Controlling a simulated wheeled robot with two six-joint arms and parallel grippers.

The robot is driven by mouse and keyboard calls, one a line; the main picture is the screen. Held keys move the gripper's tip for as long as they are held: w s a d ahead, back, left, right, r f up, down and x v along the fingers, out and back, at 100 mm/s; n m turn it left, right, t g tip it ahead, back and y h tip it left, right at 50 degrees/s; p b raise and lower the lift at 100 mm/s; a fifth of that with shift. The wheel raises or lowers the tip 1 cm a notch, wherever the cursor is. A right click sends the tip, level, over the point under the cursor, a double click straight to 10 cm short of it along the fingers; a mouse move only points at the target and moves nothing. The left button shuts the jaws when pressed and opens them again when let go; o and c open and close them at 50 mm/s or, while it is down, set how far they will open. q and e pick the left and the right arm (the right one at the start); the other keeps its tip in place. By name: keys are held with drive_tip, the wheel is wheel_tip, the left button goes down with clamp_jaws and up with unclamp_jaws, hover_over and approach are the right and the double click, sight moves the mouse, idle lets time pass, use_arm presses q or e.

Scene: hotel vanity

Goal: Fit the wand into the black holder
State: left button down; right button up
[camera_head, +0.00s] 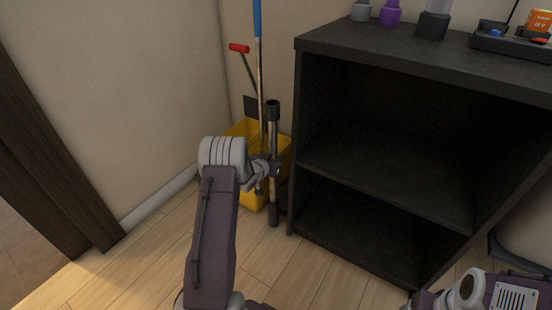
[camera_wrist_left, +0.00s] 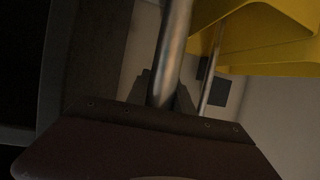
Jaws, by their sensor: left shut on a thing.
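The wand (camera_head: 273,180) is a slim metal tube with a dark top end and a dark lower end. It stands nearly upright between the yellow bucket and the black shelf unit. My left gripper (camera_head: 274,169) is shut around its middle. In the left wrist view the metal tube (camera_wrist_left: 173,55) runs between the two dark fingers (camera_wrist_left: 164,98). The wand's lower end is close to the floor; I cannot tell whether it touches. A small dark shape (camera_head: 283,204), perhaps the black holder, shows low beside it, mostly hidden. My right arm shows at the bottom right, its fingertips not clear.
The yellow bucket (camera_head: 281,152) stands behind the wand, with a blue-topped pole (camera_head: 258,60) and a red-handled tool (camera_head: 239,48) in it. The black shelf unit (camera_head: 400,50) stands close on the right, bottles on top. The wooden floor (camera_head: 150,265) at left is clear.

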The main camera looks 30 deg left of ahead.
use_arm(q)
drive_tip(key=shift+f, duration=0.1)
drive_tip(key=c, duration=1)
unclamp_jaws()
drive_tip(key=shift+f, duration=0.1)
drive_tip(key=shift+c, duration=0.2)
drive_tip(key=p+v, duration=0.2)
drive_tip(key=v, duration=0.7)
